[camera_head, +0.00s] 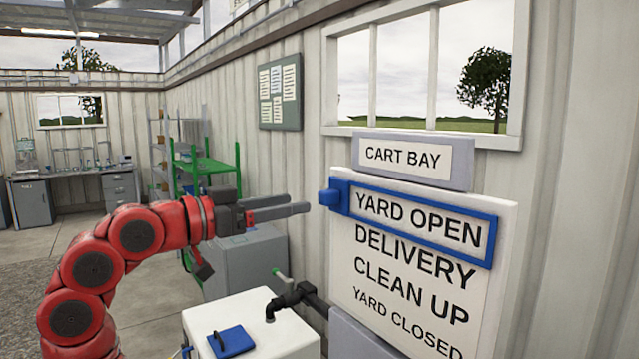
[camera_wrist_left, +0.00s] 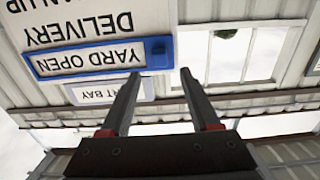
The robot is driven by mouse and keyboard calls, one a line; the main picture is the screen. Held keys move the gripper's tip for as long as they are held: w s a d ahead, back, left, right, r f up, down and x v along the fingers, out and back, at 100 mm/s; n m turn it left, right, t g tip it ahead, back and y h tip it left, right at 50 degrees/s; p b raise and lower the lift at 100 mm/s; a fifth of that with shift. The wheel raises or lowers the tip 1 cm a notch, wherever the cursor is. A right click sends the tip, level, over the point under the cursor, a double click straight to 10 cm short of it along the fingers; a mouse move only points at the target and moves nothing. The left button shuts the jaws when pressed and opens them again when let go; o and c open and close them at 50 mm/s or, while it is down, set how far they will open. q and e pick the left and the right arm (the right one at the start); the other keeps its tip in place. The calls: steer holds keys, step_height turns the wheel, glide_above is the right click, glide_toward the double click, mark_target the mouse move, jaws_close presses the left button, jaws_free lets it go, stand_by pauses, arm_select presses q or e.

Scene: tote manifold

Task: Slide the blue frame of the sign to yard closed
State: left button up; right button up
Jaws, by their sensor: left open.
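The white sign (camera_head: 345,262) stands against the wall, with the lines YARD OPEN, DELIVERY, CLEAN UP and YARD CLOSED from top to bottom. The blue frame (camera_head: 440,206) surrounds YARD OPEN, the top line. Its blue knob (camera_head: 329,198) sticks out at the frame's left end. The frame (camera_wrist_left: 85,59) and knob (camera_wrist_left: 158,50) also show upside down in the left wrist view. My left gripper (camera_head: 300,211) is open and empty, to the left of the knob and apart from it. Its two fingers (camera_wrist_left: 157,90) also show in the wrist view. My right gripper is not in view.
A CART BAY plate (camera_head: 414,160) sits above the sign. Below and left are a white box (camera_head: 255,308) with a blue lid (camera_head: 231,341) and a black tap (camera_head: 290,299). A grey cabinet (camera_head: 240,262) and green rack (camera_head: 207,163) stand behind my left arm.

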mark_target(321, 198)
arm_select(q)
steer(key=p+x, duration=0.2)
steer(key=x, duration=0.4)
steer(key=shift+d+r, duration=0.15)
steer(key=shift+r, duration=0.05)
steer(key=shift+w+d+f+p, duration=0.15)
steer(key=shift+w+d+p, duration=0.15)
steer(key=shift+w+d, duration=0.05)
jaws_close()
stand_by(0.9)
